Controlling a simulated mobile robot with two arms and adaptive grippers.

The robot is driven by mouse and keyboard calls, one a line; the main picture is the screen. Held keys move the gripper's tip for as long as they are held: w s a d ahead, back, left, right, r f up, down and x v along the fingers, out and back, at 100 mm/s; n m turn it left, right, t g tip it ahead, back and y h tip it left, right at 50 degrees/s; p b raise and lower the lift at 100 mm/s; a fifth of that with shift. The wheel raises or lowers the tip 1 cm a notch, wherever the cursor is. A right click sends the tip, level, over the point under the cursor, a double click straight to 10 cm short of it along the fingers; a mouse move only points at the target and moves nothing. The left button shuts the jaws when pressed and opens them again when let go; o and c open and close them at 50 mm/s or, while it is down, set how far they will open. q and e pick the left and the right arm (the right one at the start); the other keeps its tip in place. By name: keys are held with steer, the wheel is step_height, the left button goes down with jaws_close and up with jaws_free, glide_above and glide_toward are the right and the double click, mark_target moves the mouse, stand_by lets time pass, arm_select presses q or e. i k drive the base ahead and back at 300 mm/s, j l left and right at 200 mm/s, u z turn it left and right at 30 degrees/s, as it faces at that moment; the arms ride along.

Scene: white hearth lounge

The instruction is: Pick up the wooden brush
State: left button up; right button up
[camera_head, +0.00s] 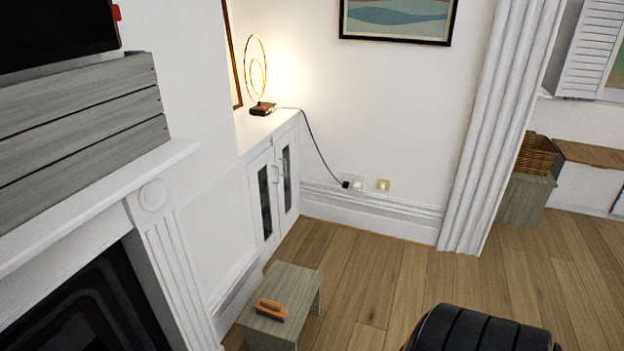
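The wooden brush (271,309) lies on top of a small grey wooden stool (294,284) at the lower middle of the head view. It has an orange-brown wooden back with a dark edge along its lower side. Neither of my grippers shows in this view, and nothing touches the brush apart from the stool.
A white fireplace with a mantel (100,195) stands at the left. A white cabinet (271,190) with a lamp (257,75) is behind the stool. A black padded thing (480,330) is at the bottom right. Wooden floor (380,285) is clear right of the stool.

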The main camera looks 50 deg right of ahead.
mark_target(269, 309)
steer(key=z, duration=1.3)
steer(key=l+u, duration=0.1)
steer(key=u, duration=1.5)
steer(key=k+l, duration=0.15)
steer(key=k, duration=0.3)
steer(key=k+l, duration=0.15)
steer(key=k, duration=0.25)
